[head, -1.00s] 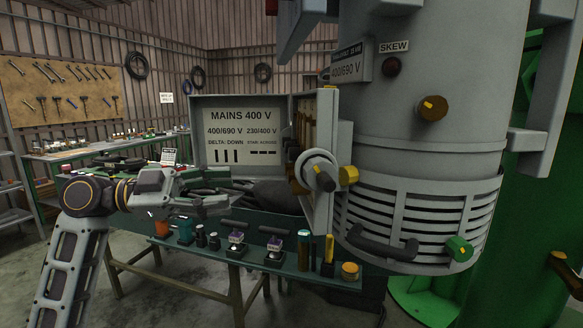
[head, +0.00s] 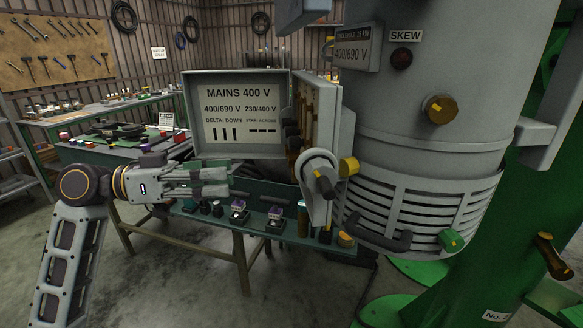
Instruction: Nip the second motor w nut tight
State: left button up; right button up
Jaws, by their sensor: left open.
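The grey motor (head: 425,110) hangs upright at the right. Its terminal box (head: 318,130) faces left and shows nearly edge on, with dark and brown parts along its opening. I cannot make out the w nut among them. The open cover (head: 236,112) beside it reads MAINS 400 V, with delta and star link drawings. My left gripper (head: 228,181) is open, with nothing seen between its fingers. It points right, below the cover and left of the box, apart from both. My right gripper is not in view.
Below the box, a green bench (head: 185,212) carries several small parts and tools. A round grey gland (head: 320,172) and a yellow knob (head: 348,167) stick out near the box. A green column (head: 520,220) stands at the right.

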aim_at(292, 173)
pick_arm(q)
jog(key=shift+d, duration=0.1)
jog(key=d, duration=0.3)
jog(key=w+d+p, duration=0.1)
jog(key=d, duration=0.7)
jog(key=shift+w+d+p, duration=0.2)
jog(key=shift+p, duration=0.1)
jog(key=shift+w+d, duration=0.1)
jog(key=shift+d, duration=0.95)
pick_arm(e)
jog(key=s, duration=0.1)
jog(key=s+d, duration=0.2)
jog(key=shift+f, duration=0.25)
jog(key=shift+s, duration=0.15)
pick_arm(q)
grip_shut()
jog(key=shift+f, duration=0.1)
jog(key=shift+m+b, duration=0.5)
jog(key=shift+b, duration=0.3)
jog(key=shift+m+b, duration=0.3)
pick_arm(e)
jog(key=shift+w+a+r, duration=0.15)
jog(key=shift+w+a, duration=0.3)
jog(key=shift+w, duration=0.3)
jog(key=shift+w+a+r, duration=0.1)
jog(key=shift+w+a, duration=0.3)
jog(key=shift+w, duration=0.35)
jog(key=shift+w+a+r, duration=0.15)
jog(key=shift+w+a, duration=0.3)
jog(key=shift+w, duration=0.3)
